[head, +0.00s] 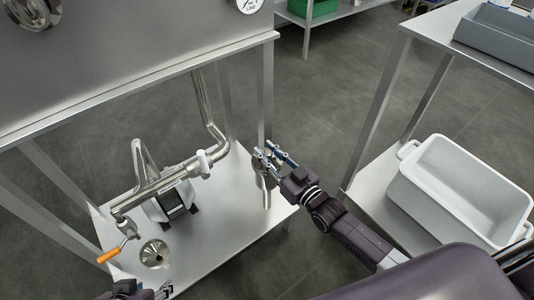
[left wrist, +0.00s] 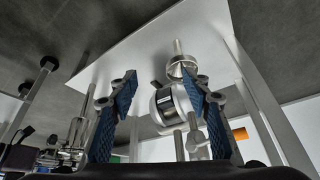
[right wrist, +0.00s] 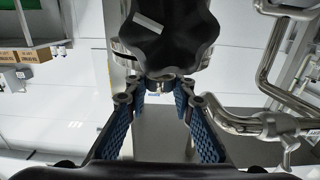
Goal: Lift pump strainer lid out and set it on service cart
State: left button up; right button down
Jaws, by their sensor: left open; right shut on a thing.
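My right gripper (head: 269,153) is shut on the pump strainer lid (head: 264,166), a steel round piece held in the air by the frame's right leg. In the right wrist view its black lobed knob (right wrist: 165,38) fills the top centre, beyond my fingertips (right wrist: 158,90). The strainer opening (head: 155,253), a steel funnel-like mouth, is uncovered on the lower shelf by the pump (head: 172,202). My left gripper (head: 146,289) is open and empty near it, at the bottom edge. The service cart (head: 396,52) seems to be the steel one at right.
An orange-handled lever (head: 109,255) sticks out left of the strainer opening. Steel pipes (head: 160,183) run above the pump. The cart carries a grey tray (head: 496,35) on top, with bare top to its left. A white bin (head: 460,187) stands on its lower shelf.

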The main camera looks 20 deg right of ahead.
aim_at(267, 152)
pick_arm(q)
jog(key=s+a+g+p, duration=0.1)
jog(key=s+g, duration=0.1)
jog(key=s, duration=0.2)
pick_arm(e)
notch_tip(267, 152, up, 3)
jog(key=shift+r, duration=0.1)
notch_tip(267, 152, up, 5)
jog(key=shift+r+p, duration=0.2)
jog(key=shift+p, duration=1)
pick_arm(q)
notch_tip(267, 152, down, 13)
jog(key=p, duration=0.3)
jog(key=shift+w+d+g, duration=0.15)
jog(key=shift+w+g, duration=0.15)
jog(key=shift+w, duration=0.05)
pick_arm(e)
notch_tip(267, 152, up, 11)
jog(key=shift+r, duration=0.15)
